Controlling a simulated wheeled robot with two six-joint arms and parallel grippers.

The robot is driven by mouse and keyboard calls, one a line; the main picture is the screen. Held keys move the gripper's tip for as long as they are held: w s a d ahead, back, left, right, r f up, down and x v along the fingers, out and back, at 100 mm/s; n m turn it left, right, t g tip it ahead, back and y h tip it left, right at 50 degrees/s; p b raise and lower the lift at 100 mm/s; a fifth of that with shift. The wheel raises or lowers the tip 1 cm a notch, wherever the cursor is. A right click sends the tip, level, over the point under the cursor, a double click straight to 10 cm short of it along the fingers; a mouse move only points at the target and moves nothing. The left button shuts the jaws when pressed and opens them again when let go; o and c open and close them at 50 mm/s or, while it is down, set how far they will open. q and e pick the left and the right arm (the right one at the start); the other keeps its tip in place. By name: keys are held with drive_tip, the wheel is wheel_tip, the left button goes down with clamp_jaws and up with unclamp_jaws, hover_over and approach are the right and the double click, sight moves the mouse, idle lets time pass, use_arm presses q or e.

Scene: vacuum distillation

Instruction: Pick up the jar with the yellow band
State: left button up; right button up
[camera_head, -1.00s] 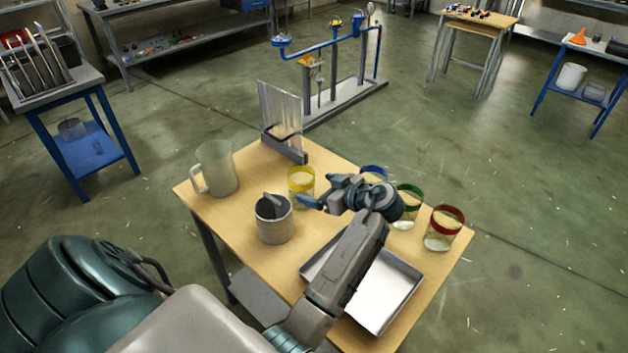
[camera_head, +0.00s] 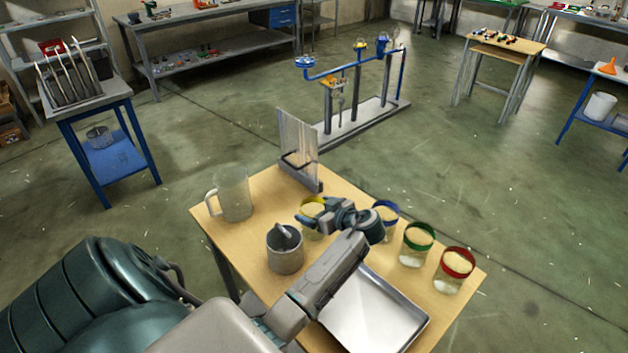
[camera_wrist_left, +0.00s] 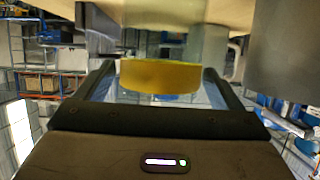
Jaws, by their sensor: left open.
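The jar with the yellow band (camera_head: 311,204) stands on the wooden table, partly hidden behind my left gripper (camera_head: 308,217). In the left wrist view its yellow band (camera_wrist_left: 160,77) lies between the two fingers of the open left gripper (camera_wrist_left: 165,88). I cannot tell whether either finger touches the jar. Jars with a blue band (camera_head: 386,212), a green band (camera_head: 418,238) and a red band (camera_head: 457,264) stand in a row to its right. My right gripper is not in view.
A grey metal cup (camera_head: 285,252) with a tool in it stands just left of the gripper. A clear pitcher (camera_head: 232,194) stands at the table's left. A metal tray (camera_head: 372,318) lies at the front. A clear upright panel (camera_head: 298,146) stands at the back edge.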

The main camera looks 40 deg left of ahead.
use_arm(q)
drive_tip(key=shift+x, duration=0.75)
drive_tip(key=shift+d+r, duration=0.1)
drive_tip(key=c, duration=1.4)
